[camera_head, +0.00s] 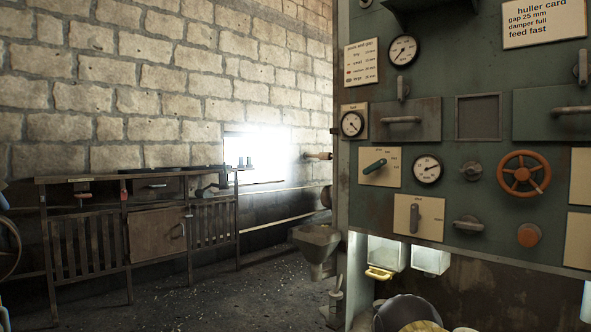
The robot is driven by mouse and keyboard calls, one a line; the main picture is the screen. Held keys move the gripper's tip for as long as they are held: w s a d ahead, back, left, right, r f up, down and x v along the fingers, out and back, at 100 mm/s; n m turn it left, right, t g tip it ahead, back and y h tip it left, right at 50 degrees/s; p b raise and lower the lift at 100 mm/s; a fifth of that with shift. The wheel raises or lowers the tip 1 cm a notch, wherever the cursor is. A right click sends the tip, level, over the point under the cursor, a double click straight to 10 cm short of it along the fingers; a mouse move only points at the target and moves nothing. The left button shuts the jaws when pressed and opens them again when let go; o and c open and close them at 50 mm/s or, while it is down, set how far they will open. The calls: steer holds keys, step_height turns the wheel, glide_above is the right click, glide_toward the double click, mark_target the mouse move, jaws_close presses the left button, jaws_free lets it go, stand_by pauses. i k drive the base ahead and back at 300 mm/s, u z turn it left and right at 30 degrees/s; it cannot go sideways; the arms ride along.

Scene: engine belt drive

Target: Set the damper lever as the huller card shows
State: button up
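The huller card (543,22) is at the top right of the green machine panel. It reads "gap 25 mm, damper full, feed fast". A dark green lever (375,166) sits on a cream plate at the panel's left, tilted with one end toward the upper right. The small marks around it are too small to read. A grey lever (413,217) stands about upright on another cream plate below and to the right. I cannot tell from the labels which lever is the damper. My gripper is not in view.
A hopper (316,245) stands left of the panel. Floor between is open.

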mark_target(378, 165)
steer(key=u, duration=0.6)
steer(key=i, duration=1.15)
steer(key=z, duration=1.65)
